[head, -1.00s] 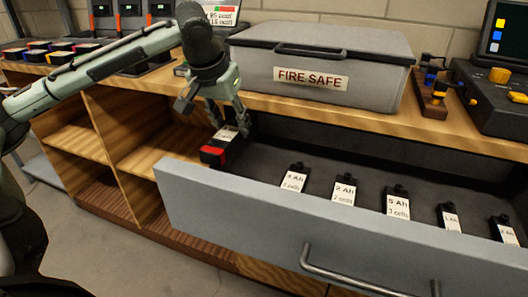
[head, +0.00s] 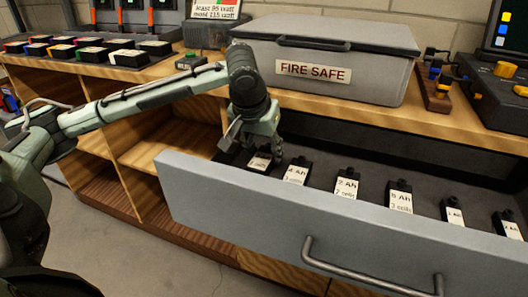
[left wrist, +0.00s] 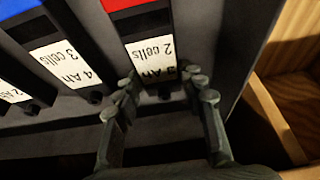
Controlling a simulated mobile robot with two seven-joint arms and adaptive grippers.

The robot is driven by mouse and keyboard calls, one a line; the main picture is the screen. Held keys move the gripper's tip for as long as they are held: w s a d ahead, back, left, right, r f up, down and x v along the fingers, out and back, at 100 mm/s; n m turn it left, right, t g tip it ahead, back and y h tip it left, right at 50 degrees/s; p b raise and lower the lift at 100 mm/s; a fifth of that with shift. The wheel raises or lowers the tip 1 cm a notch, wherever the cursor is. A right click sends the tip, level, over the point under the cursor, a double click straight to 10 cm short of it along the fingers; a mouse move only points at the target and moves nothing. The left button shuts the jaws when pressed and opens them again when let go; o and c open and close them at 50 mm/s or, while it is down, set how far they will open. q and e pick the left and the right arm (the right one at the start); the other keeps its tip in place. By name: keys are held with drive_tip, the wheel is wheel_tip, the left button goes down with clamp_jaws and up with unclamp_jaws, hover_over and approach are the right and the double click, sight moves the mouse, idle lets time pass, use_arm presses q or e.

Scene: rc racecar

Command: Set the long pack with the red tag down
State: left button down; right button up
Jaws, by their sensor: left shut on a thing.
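The long black pack with the red tag (left wrist: 118,4) has a white label reading 3 Ah, 2 cells. In the head view the pack (head: 260,161) is inside the left end of the open grey drawer (head: 330,235), left of the 4 Ah pack (head: 296,172). My left gripper (head: 256,156) is shut on its near end, with a finger on each side; the gripper also shows in the left wrist view (left wrist: 163,100). The red tag is hidden in the head view. I cannot tell whether the pack touches the drawer floor. My right gripper is not in view.
Several labelled packs, including a 2 Ah one (head: 346,187) and a 5 Ah one (head: 399,197), line the drawer to the right. A grey fire safe box (head: 320,45) stands on the wooden bench behind. The drawer's back right floor is bare.

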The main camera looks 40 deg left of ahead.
sight(256, 168)
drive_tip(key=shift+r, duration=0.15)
use_arm(q)
drive_tip(key=c, duration=1.2)
unclamp_jaws()
drive_tip(key=shift+o, duration=1.4)
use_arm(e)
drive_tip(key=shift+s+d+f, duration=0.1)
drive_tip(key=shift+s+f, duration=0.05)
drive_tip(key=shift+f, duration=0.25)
use_arm(q)
drive_tip(key=shift+r, duration=0.35)
drive_tip(key=p+v, duration=0.2)
drive_tip(key=v, duration=0.9)
drive_tip(key=shift+s+r, duration=0.2)
drive_tip(key=shift+s, duration=0.05)
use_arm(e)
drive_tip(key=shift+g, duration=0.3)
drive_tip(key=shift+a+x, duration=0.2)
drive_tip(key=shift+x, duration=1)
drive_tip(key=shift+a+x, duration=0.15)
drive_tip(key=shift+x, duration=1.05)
use_arm(q)
drive_tip(key=shift+d, duration=0.1)
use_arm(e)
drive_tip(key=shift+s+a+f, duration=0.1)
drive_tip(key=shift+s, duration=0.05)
